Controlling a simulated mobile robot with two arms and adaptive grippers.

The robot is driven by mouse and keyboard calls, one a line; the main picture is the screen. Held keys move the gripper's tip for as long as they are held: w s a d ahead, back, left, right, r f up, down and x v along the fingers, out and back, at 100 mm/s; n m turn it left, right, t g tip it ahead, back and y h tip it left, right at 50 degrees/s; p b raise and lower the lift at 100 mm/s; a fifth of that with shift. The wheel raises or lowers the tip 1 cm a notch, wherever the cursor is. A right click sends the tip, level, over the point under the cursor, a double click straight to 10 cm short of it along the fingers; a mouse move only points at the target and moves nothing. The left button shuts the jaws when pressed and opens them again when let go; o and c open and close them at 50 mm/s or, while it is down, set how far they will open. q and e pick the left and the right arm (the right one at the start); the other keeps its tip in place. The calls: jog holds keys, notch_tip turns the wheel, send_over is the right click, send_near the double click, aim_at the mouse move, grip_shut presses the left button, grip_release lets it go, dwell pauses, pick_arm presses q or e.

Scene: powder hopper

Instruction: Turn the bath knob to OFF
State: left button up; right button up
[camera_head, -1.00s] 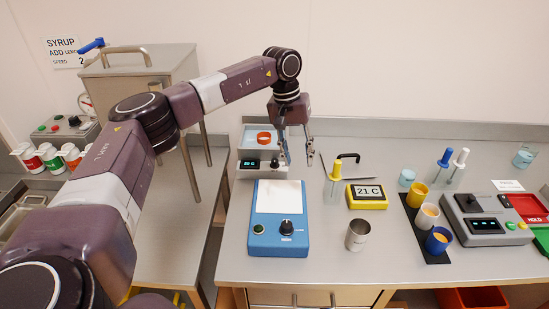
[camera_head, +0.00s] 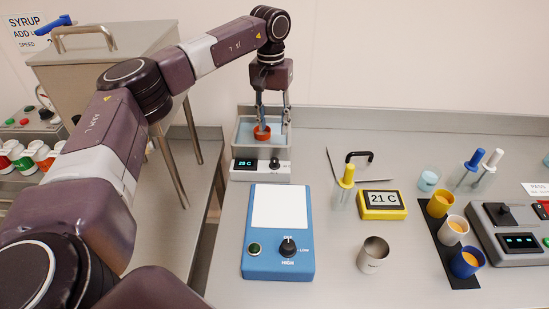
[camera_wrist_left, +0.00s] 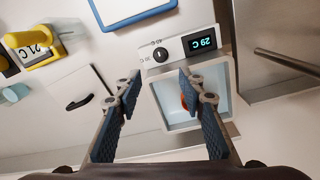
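The water bath (camera_head: 236,134) is a grey tub of pale blue water at the back left of the bench. An orange-red ring (camera_head: 262,132) sits in the tub, partly behind a finger. My left gripper (camera_head: 273,115) is open and empty above the bath, fingers pointing down, apart from the knob. My right gripper is out of view.
A blue device (camera_head: 262,262) with its own black knob stands in front of the bath. A lid with a black handle (camera_head: 360,156), a yellow thermometer (camera_head: 383,212) and a metal cup (camera_head: 373,255) are to the right. A metal hopper (camera_head: 100,70) stands at the left.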

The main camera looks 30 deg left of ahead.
pick_arm(q)
jog(key=b, duration=0.5)
send_over(274, 160)
notch_tip(274, 160, down, 5)
jog(key=shift+a+f, duration=0.1)
jog(key=shift+w+f, duration=0.1)
jog(key=shift+f, duration=0.1)
jog(key=shift+f+p, duration=0.3)
jog(key=shift+f, duration=0.25)
notch_tip(274, 160, down, 6)
jog(key=shift+f+p, duration=0.2)
jog(key=shift+p, duration=0.6)
grip_shut()
